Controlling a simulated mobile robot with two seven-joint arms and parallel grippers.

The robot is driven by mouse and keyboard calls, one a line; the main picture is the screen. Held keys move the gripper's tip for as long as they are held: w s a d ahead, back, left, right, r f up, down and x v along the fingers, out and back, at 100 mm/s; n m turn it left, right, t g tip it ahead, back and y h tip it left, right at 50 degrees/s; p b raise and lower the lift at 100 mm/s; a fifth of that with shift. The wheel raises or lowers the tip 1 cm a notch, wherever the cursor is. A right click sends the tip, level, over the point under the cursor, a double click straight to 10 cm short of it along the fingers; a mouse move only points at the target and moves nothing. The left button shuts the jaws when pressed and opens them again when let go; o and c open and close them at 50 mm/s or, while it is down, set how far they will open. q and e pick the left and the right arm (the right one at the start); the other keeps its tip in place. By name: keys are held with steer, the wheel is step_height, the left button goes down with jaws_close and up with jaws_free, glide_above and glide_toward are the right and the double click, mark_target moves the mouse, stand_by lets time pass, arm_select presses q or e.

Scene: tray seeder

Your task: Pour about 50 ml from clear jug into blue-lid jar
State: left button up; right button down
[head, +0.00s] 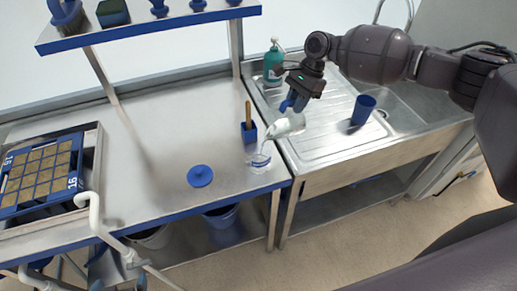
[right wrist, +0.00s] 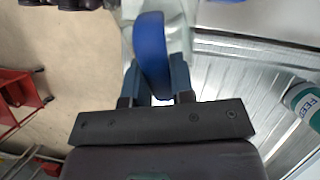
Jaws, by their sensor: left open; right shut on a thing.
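My right gripper (head: 298,94) comes in from the right and is shut on the blue handle of the clear jug (head: 286,125). The jug is tilted with its mouth to the lower left, above the clear jar (head: 259,162) at the bench's right front corner. A thin pale stream seems to run from its lip into the jar; the level in the jar is too small to tell. The blue lid (head: 200,176) lies flat on the bench left of the jar. In the right wrist view the handle (right wrist: 151,55) is between my fingers. My left gripper is not in view.
A blue holder (head: 249,132) with a wooden-handled tool stands just behind the jar. A blue cup (head: 363,109) and a green bottle (head: 273,66) stand at the sink. A seed tray (head: 90,140) lies at left. The bench middle is clear.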

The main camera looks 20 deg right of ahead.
steer(key=shift+a+r, duration=0.15)
steer(key=shift+r, duration=0.1)
stand_by(0.3)
steer(key=shift+w+d+f+g+y, duration=0.25)
steer(key=shift+d+f+y, duration=0.25)
steer(key=shift+f+y, duration=0.2)
steer(key=shift+w+d+f+g+y, duration=0.1)
steer(key=shift+d+f+g+y, duration=0.15)
steer(key=shift+d+f+y, duration=0.45)
steer(key=shift+w+d+f+y+b, duration=0.1)
steer(key=shift+d+f+y+b, duration=0.05)
steer(key=shift+f+y+b, duration=0.65)
steer(key=shift+w+d+f+g+b, duration=0.1)
steer(key=shift+d+f+g+b, duration=0.2)
steer(key=shift+f+b, duration=0.2)
stand_by(0.5)
